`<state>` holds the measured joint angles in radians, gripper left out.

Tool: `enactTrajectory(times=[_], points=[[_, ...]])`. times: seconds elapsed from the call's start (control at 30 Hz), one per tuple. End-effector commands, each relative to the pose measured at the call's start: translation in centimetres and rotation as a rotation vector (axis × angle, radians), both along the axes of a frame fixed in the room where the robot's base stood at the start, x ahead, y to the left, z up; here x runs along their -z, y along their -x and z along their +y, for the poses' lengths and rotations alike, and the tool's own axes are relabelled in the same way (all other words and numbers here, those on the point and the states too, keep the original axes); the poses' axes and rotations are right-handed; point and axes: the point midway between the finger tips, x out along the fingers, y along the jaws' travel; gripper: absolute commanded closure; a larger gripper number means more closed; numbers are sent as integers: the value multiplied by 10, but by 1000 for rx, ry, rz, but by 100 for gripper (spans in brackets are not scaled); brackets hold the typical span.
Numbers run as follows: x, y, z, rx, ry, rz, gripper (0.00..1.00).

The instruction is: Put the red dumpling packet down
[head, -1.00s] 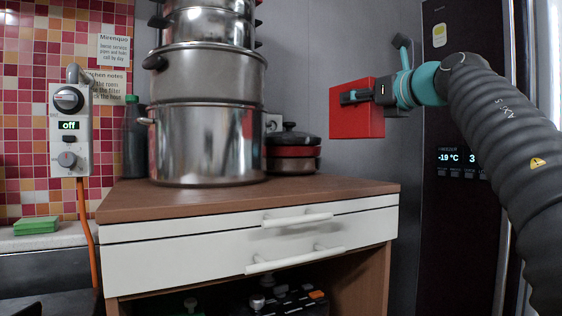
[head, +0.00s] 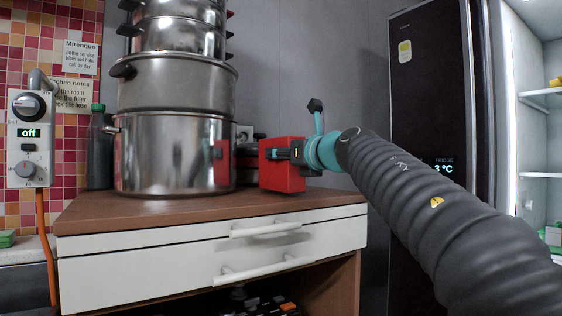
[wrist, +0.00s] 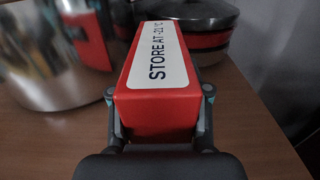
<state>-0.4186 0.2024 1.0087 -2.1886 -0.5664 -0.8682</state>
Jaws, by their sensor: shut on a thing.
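The red dumpling packet (head: 282,178) is a red box at the right part of the wooden cabinet top (head: 180,205). In the wrist view the packet (wrist: 158,105) shows a white label reading "STORE AT -21 °C". My gripper (head: 284,153) is shut on the packet, with a finger on each side of it. In the head view the packet's lower edge is at or just above the cabinet top; I cannot tell whether it touches.
A tall stack of steel pots (head: 172,150) stands left of the packet. Dark and red lidded pans (wrist: 190,30) are behind it. An open lit fridge (head: 535,130) is at the far right. Bare wood lies in front of the packet.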

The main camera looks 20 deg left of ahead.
Motion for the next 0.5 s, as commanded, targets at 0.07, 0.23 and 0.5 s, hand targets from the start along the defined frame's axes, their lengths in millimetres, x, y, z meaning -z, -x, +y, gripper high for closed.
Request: enactTrajectory(times=[0.07, 0.23, 0.5], points=[[6, 0, 0, 1, -2, -1, 100], [5, 0, 0, 1, -2, -1, 100], [8, 0, 0, 0, 0, 0, 35]])
